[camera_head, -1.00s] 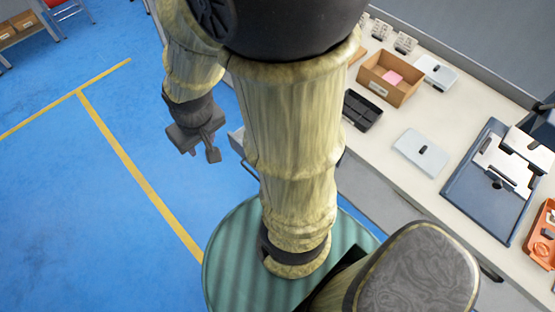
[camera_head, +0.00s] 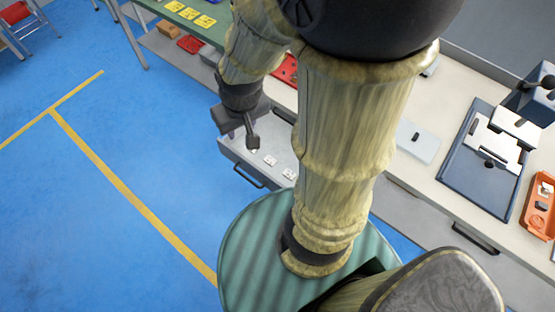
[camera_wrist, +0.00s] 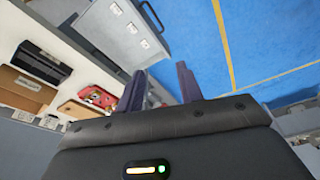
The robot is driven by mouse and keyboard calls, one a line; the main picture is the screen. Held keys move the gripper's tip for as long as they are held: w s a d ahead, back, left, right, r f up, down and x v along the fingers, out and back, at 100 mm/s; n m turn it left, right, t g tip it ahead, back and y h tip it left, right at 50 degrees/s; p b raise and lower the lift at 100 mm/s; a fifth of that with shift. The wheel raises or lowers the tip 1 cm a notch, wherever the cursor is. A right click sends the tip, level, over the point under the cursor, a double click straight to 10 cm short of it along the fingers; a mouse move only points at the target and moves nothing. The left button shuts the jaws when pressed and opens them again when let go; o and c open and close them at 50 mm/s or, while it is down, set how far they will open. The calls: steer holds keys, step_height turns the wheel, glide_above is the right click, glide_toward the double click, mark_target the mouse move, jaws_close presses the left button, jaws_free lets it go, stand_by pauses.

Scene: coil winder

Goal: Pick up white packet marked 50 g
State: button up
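Several small white packets lie in an open grey drawer (camera_head: 238,152). In the head view one packet (camera_head: 270,160) is near the drawer's middle and another (camera_head: 289,174) is nearer its right side; a third is partly behind my gripper. The wrist view shows white packets (camera_wrist: 131,28) in the drawer (camera_wrist: 157,20) at the upper left. Their markings are too small to read, so I cannot tell which is 50 g. My gripper (camera_head: 251,141) appears over the drawer in the head view. In the wrist view its fingers (camera_wrist: 160,84) are apart, with nothing between them.
The bench has a pale flat device (camera_head: 418,142), a blue winder base (camera_head: 465,180) and an orange tray (camera_head: 533,215). The wrist view shows a black tray (camera_wrist: 42,62), a brown box (camera_wrist: 25,88) and a red tray (camera_wrist: 97,95). Blue floor (camera_head: 90,220) at left is clear.

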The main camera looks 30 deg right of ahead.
steer(key=shift+o, duration=2.2)
steer(key=shift+w+d+f, duration=0.1)
steer(key=shift+f, duration=0.15)
steer(key=n+g+b, duration=0.3)
steer(key=n+b, duration=0.1)
steer(key=b, duration=1.4)
glide_above(269, 159)
step_height(269, 159, down, 29)
step_height(269, 159, down, 12)
steer(key=b, duration=0.3)
steer(key=shift+f, duration=0.15)
